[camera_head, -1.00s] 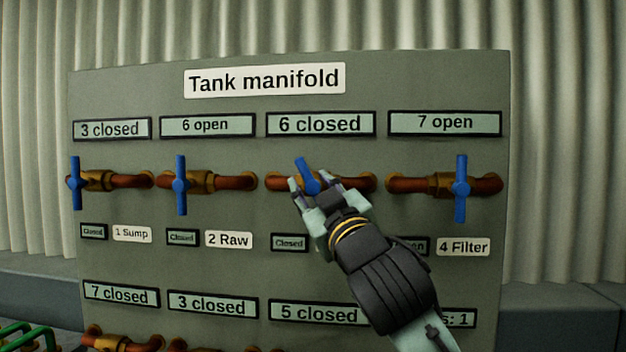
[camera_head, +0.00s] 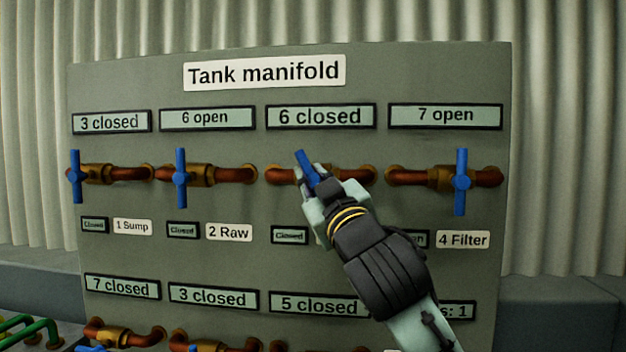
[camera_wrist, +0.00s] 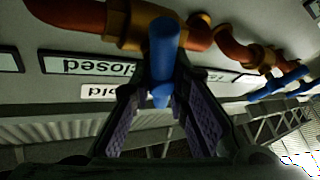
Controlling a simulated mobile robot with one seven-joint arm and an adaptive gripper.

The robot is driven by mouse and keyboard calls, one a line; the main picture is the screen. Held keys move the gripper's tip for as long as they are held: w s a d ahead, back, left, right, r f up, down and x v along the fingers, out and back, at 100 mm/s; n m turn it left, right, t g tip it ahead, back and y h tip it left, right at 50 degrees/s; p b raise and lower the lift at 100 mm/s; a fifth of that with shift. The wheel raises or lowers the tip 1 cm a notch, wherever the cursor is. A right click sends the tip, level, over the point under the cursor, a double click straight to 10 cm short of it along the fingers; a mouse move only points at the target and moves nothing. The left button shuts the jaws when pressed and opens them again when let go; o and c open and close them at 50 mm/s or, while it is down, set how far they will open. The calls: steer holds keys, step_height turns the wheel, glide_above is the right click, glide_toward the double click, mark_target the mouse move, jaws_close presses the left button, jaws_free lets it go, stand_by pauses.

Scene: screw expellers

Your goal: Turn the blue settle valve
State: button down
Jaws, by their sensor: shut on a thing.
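A blue valve handle (camera_head: 305,160) sits on the third pipe of the top row, under the display "6 closed" (camera_head: 320,117). Its upper end leans to the left. My gripper (camera_head: 316,182) is shut on this handle. In the wrist view, the blue handle (camera_wrist: 162,62) stands between the two fingers of my gripper (camera_wrist: 160,98). The small status plate (camera_head: 290,236) below reads "Closed". My arm hides the name plate beside it, so I cannot read "settle" there.
The grey "Tank manifold" panel (camera_head: 400,80) carries other upright blue handles: at 1 Sump (camera_head: 75,176), 2 Raw (camera_head: 180,180) and 4 Filter (camera_head: 461,182). A lower row of pipes (camera_head: 120,336) and green pipes (camera_head: 35,330) lie below.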

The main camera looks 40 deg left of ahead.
steer(key=shift+s+a+f, duration=0.1)
steer(key=shift+f, duration=0.1)
steer(key=shift+a+f+m+t+b, duration=0.15)
steer(key=shift+m+t+b, duration=0.9)
steer(key=shift+m, duration=0.65)
steer(key=shift+m+t+h+b, duration=0.7)
steer(key=shift+m+t, duration=0.75)
steer(key=shift+m, duration=0.85)
steer(key=shift+r, duration=0.2)
steer(key=c, duration=1.6)
jaws_free()
steer(key=shift+m, duration=0.3)
steer(key=shift+d, duration=0.2)
